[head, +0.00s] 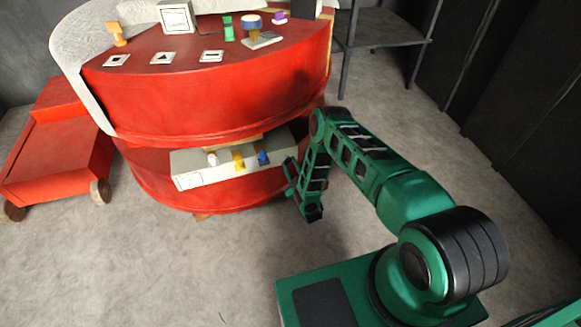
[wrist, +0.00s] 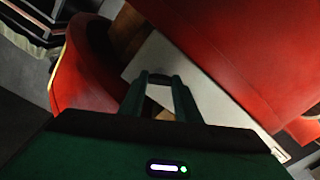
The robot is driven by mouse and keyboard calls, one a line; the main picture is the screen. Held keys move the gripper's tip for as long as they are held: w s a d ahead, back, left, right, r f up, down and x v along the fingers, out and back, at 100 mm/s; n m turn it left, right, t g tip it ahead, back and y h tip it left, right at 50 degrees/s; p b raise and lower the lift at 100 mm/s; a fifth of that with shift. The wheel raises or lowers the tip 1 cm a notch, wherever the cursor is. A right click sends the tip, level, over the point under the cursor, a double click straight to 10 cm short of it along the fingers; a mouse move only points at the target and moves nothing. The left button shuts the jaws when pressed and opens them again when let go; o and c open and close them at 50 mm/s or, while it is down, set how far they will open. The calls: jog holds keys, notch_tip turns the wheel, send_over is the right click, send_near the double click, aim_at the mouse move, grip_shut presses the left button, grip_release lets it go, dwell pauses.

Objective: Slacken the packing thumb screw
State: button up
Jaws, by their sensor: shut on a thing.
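My gripper (head: 290,168) is at the right end of a pale grey box (head: 205,177) set in the lower gap of a red round body. In the wrist view its two green fingers (wrist: 157,80) reach to the box (wrist: 205,95) and are shut on a small part there. I take this part to be the packing thumb screw, but the fingers hide it and I cannot make out its shape. On the box a white knob (head: 212,159), a yellow piece (head: 238,158) and a blue knob (head: 263,158) show, left of my gripper.
The red body (head: 205,105) overhangs the box closely. Its top carries an orange piece (head: 117,34), a green piece (head: 228,28) and white cards. A red cart (head: 60,145) stands left, a dark table (head: 385,27) behind. The front floor (head: 150,270) is clear.

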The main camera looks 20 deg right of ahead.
jog(key=shift+s+a+f+n, duration=0.1)
jog(key=shift+s+n, duration=0.05)
jog(key=shift+n, duration=4.65)
jog(key=o, duration=1)
jog(key=shift+o, duration=0.2)
jog(key=s, duration=1)
jog(key=shift+s+d, duration=0.3)
